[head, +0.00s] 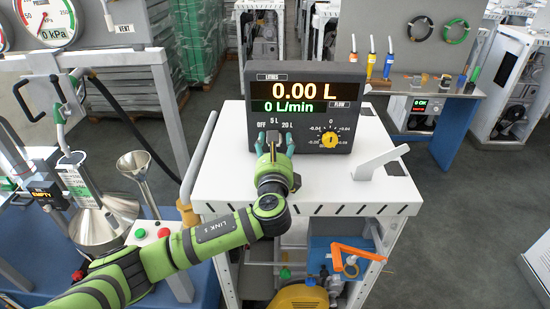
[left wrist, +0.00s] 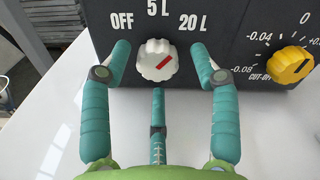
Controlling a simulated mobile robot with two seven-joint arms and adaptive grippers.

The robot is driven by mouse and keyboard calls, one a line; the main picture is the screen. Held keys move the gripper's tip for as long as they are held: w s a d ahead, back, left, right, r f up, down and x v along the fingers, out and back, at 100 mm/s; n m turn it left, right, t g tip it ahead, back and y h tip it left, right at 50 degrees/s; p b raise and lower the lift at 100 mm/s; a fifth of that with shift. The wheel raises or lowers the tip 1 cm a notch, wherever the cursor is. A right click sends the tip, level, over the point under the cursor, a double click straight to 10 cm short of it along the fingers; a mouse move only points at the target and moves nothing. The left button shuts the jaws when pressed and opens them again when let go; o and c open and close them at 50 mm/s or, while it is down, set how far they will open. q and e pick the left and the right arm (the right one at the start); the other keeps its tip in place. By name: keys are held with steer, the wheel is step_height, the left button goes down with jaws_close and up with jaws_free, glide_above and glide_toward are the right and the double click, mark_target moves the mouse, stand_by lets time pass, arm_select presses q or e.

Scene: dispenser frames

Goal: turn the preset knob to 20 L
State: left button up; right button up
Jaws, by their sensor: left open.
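The preset knob (left wrist: 157,60) is white and scalloped, on the dark front of the dispenser (head: 348,115), below the labels OFF, 5 L and 20 L. My left gripper (head: 275,138) is open in front of the panel. In the head view the gripper mostly hides the knob. The display (head: 304,90) reads 0.00 L and 0 L/min. My right gripper is not in view.
A yellow cut-off knob (head: 329,141) sits to the right on the same panel; it also shows in the left wrist view (left wrist: 290,65). The white cart top (head: 335,190) below is mostly clear, with a white bracket (head: 381,160) at right. A funnel (head: 135,165) stands at left.

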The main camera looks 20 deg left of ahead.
arm_select(q)
steer(key=v, duration=1.1)
steer(key=shift+s+d, duration=0.1)
steer(key=shift+d, duration=0.05)
